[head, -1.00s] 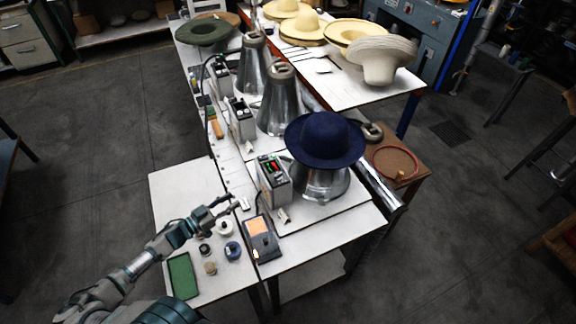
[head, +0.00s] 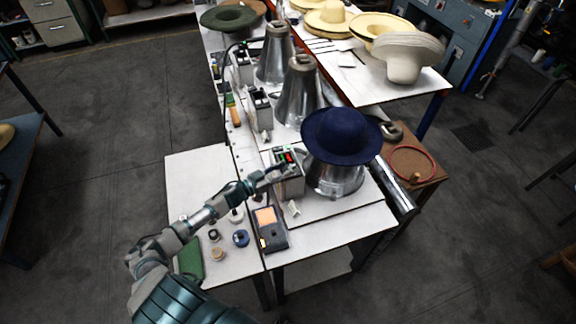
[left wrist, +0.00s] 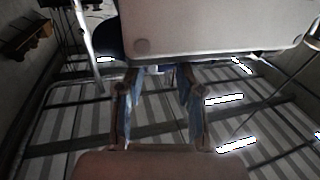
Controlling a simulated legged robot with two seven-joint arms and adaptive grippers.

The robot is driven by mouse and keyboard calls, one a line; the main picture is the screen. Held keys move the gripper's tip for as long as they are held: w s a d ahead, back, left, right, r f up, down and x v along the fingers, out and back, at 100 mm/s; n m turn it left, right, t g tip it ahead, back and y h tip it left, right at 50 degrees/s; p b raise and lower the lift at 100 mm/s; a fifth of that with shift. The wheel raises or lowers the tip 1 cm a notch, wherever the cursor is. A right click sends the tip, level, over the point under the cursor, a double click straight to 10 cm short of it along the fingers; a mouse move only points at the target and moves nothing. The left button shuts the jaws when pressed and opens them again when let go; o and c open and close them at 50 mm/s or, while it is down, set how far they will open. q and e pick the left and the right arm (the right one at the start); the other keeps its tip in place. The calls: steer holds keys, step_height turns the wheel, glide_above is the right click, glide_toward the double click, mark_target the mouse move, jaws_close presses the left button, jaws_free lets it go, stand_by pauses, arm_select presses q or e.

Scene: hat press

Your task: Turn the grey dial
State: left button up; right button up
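The control box (head: 291,186) stands in front of the hat press with the navy hat (head: 341,134). Its dark top face has red and green lit parts; I cannot make out the grey dial there. My left gripper (head: 278,169) is at the box's near left upper edge, partly overlapping it in the head view. In the left wrist view the two fingers (left wrist: 162,78) stand apart with an empty gap between them, and their tips reach the lower edge of a large pale panel (left wrist: 215,25), likely the box. Contact cannot be told. My right gripper is not in view.
A dark device with an orange panel (head: 265,216), a blue roll (head: 240,238) and a green mat (head: 190,258) lie on the near white table (head: 195,170). More metal cones (head: 299,95) and control boxes stand farther back. Straw hats (head: 327,20) lie at the back.

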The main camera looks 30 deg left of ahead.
mark_target(292, 166)
arm_select(q)
steer(key=w+d, duration=0.2)
steer(key=d, duration=0.1)
steer(key=shift+w+d+r, duration=0.15)
steer(key=shift+w+r, duration=0.2)
steer(key=shift+w, duration=0.15)
steer(key=shift+f, duration=0.1)
steer(key=shift+a, duration=0.4)
steer(key=shift+a+f, duration=0.15)
steer(key=shift+a, duration=0.2)
steer(key=shift+c, duration=0.2)
steer(key=shift+a, duration=0.25)
steer(key=c, duration=0.4)
steer(key=shift+a+f, duration=0.1)
steer(key=shift+a, duration=0.05)
jaws_close()
steer(key=shift+d+r, duration=0.25)
steer(key=shift+d, duration=0.4)
steer(key=shift+r, duration=0.1)
steer(key=shift+a, duration=0.25)
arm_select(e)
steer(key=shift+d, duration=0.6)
